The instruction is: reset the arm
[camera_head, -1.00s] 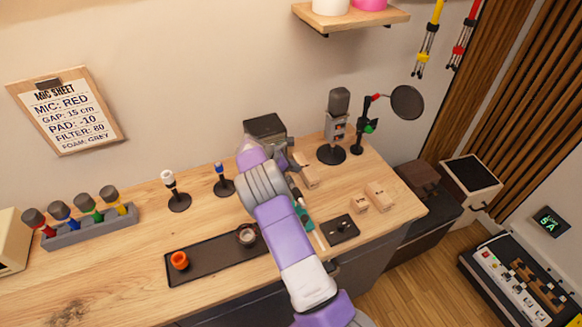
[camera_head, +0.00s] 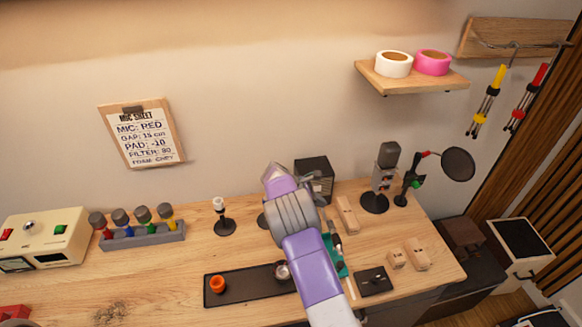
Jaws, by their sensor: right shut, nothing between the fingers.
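My right arm comes up from the bottom, purple and white, over the right half of the wooden desk (camera_head: 150,285). My right gripper (camera_head: 325,228) is mostly hidden behind its own wrist; it is shut and empty, above the desk near a green item (camera_head: 338,262). My left gripper is not in view.
A black tray (camera_head: 245,290) holds an orange cup (camera_head: 217,284) and a small round metal piece. A grey microphone (camera_head: 388,160), a pop filter (camera_head: 458,163) and a black box (camera_head: 314,178) stand behind. A rack of coloured microphones (camera_head: 150,236) stands left.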

